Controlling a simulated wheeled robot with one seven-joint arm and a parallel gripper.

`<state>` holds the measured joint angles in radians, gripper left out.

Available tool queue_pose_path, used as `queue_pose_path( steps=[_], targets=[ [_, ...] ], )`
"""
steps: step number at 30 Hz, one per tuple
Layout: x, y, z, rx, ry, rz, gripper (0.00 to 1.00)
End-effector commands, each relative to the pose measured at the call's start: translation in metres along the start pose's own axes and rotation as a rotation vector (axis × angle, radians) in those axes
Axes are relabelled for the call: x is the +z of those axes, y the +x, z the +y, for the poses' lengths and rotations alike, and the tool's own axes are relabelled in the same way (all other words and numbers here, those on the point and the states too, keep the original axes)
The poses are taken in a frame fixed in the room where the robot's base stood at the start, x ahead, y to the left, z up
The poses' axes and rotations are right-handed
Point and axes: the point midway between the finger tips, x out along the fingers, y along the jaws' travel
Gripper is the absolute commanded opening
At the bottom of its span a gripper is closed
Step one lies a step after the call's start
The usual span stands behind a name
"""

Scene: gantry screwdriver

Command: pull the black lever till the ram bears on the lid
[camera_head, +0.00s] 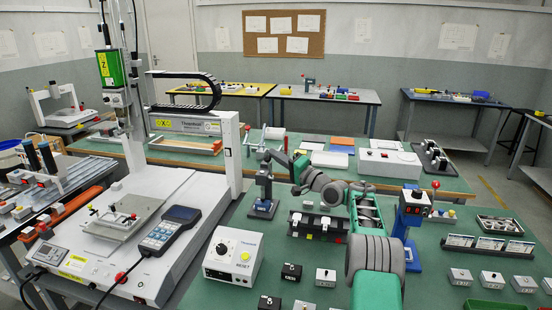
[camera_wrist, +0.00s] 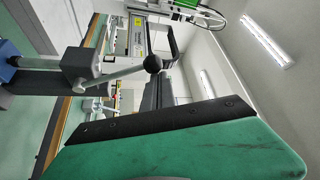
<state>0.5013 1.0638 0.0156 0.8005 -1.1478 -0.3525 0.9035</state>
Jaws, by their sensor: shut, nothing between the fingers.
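A small blue-grey press (camera_head: 264,188) stands on the green bench left of my arm, on a flat base. My gripper (camera_head: 276,156) is close to the press's upper part; in the head view I cannot tell whether they touch. In the wrist view a silver lever rod (camera_wrist: 122,75) runs from a grey hub (camera_wrist: 80,65) to a black ball knob (camera_wrist: 153,63). The knob stands free, with no finger around it. My gripper is shut and empty. The ram and lid are too small or hidden to make out.
A second blue press (camera_head: 411,215) with a red knob stands right of my arm. A black fixture (camera_head: 318,226) and a white control box (camera_head: 233,255) sit in front. A gantry machine (camera_head: 130,235) fills the left. Several small boxes line the bench front.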

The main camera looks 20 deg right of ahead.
Motion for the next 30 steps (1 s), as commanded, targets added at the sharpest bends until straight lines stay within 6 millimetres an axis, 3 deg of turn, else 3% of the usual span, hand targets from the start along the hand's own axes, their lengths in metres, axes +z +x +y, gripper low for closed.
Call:
queue_pose_path(
  steps=[12, 24, 30],
  targets=[
    [0.0, -0.003, 0.0, 0.001, 0.001, 0.0, 0.0],
    [0.0, -0.072, 0.001, 0.001, 0.002, 0.001, 0.0],
    [0.001, -0.079, 0.0, 0.0, 0.001, -0.001, 0.0]
  ],
)
